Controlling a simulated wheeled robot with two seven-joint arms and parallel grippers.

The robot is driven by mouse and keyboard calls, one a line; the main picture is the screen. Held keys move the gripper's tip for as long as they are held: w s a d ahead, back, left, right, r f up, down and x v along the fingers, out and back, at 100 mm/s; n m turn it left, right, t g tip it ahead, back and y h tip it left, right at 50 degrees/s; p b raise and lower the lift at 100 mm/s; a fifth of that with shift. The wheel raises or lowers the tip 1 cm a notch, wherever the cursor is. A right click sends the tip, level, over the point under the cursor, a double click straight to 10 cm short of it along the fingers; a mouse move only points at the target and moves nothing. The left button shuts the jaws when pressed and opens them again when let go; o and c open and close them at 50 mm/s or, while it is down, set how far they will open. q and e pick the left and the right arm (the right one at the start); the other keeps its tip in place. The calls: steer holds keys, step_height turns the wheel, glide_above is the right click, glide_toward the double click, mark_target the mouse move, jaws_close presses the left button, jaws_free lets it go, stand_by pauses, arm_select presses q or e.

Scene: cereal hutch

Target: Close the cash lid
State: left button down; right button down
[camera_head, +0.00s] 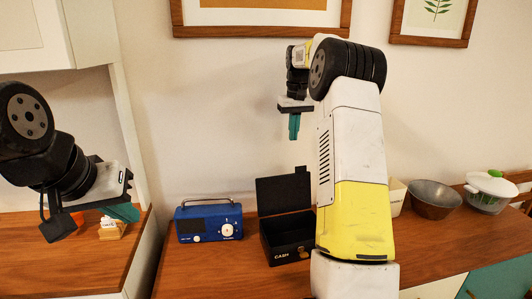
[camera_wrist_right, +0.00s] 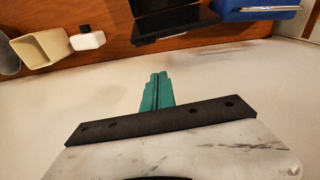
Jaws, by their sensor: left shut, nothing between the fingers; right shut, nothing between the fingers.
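The black cash box (camera_head: 286,241) sits on the wooden counter, with "CASH" lettering on its front. Its lid (camera_head: 283,192) stands open, roughly upright at the back. In the right wrist view the black box (camera_wrist_right: 172,22) is partly cut off by the top edge. My right gripper (camera_head: 294,127) is shut and empty, fingers down, in the air higher than the lid and apart from it. Its teal fingers (camera_wrist_right: 157,92) are together in the wrist view. My left gripper (camera_head: 124,212) is shut and empty at the left, well away from the box. My right arm hides the box's right side.
A blue radio (camera_head: 208,221) stands just left of the box. A cream container (camera_head: 397,196), a grey bowl (camera_head: 435,198) and a white lidded pot (camera_head: 490,190) stand to the right. Framed pictures hang on the wall behind. The counter front is clear.

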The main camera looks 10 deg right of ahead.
steer(key=f, duration=0.3)
steer(key=w+f, duration=0.1)
steer(key=f, duration=0.3)
steer(key=w+f, duration=0.1)
steer(key=f, duration=0.2)
steer(key=shift+f, duration=0.35)
steer(key=shift+s+r, duration=0.2)
steer(key=shift+s, duration=0.45)
steer(key=shift+s+r, duration=0.25)
steer(key=shift+s, duration=0.4)
steer(key=shift+s+r, duration=0.2)
steer(key=shift+s, duration=0.45)
